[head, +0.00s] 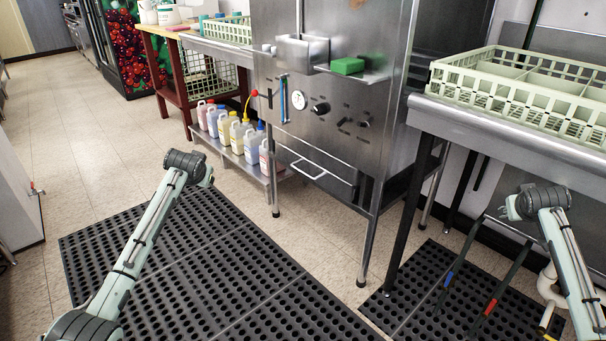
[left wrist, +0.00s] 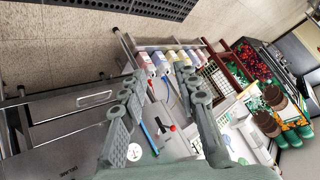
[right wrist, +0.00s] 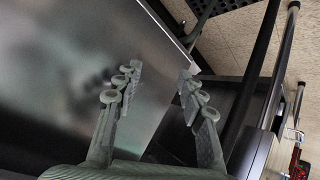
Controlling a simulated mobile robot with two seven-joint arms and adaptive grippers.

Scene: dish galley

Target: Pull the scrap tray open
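The scrap tray (head: 335,177) is a flat metal drawer front low on the steel machine, below its dial and knobs. Its pale bar handle (head: 308,170) stands out from the front, and the tray looks closed. In the left wrist view the handle (left wrist: 95,99) shows left of my left gripper (left wrist: 160,82), whose fingers are spread and empty, apart from the handle. My right gripper (right wrist: 160,72) is open and empty, facing a steel surface on the right.
A low shelf (head: 238,160) with several coloured bottles stands left of the tray. A steel counter (head: 480,122) with a dish rack (head: 510,95) is at right. Black rubber mats (head: 200,260) cover the floor before the machine, which is clear there. A squeegee-like pole leans under the counter.

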